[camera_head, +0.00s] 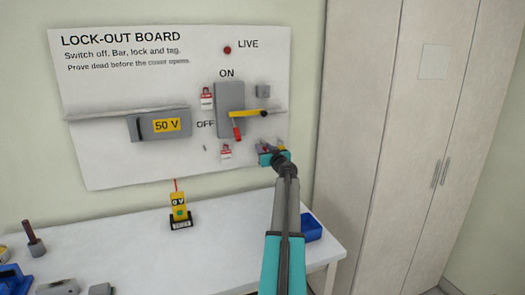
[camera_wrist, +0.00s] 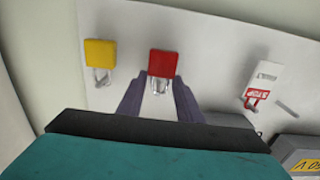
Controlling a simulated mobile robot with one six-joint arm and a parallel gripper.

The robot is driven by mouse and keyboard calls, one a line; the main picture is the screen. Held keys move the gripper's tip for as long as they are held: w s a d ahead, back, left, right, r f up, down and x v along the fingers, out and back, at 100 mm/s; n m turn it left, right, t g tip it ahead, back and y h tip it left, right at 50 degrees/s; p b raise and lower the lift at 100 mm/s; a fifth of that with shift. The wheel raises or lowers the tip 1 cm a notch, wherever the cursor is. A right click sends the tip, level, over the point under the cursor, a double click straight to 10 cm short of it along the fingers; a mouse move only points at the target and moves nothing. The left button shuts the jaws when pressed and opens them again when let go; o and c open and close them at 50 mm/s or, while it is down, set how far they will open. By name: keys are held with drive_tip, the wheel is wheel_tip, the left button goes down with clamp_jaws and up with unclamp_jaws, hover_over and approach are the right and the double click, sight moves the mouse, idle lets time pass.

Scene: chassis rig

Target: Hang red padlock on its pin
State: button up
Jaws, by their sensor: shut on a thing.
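The red padlock (camera_wrist: 163,63) is between the two grey fingers of my gripper (camera_wrist: 160,95) in the wrist view. Its metal shackle shows below the red body in that upside-down picture. My gripper is shut on it, in front of the white board (camera_wrist: 215,40). A yellow padlock (camera_wrist: 100,53) is beside it, apart from the fingers. In the head view my gripper (camera_head: 272,156) is at the board's lower right, and the red padlock is too small to make out there. I cannot tell whether the shackle is around a pin.
The lock-out board (camera_head: 120,90) carries a grey switch (camera_head: 229,97) with a yellow bar (camera_head: 250,113) and a red-tipped handle (camera_head: 237,133) pointing down. A grey 50 V box (camera_head: 145,126) is left. A yellow tester (camera_head: 180,207) and blue bin (camera_head: 311,228) stand on the table (camera_head: 130,245).

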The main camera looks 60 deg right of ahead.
idle(0.3)
drive_tip(key=o, duration=1.2)
drive_tip(key=shift+s+a, duration=0.15)
drive_tip(key=shift+s, duration=0.05)
drive_tip(key=shift+b+v, duration=2.05)
drive_tip(key=shift+v, duration=4.65)
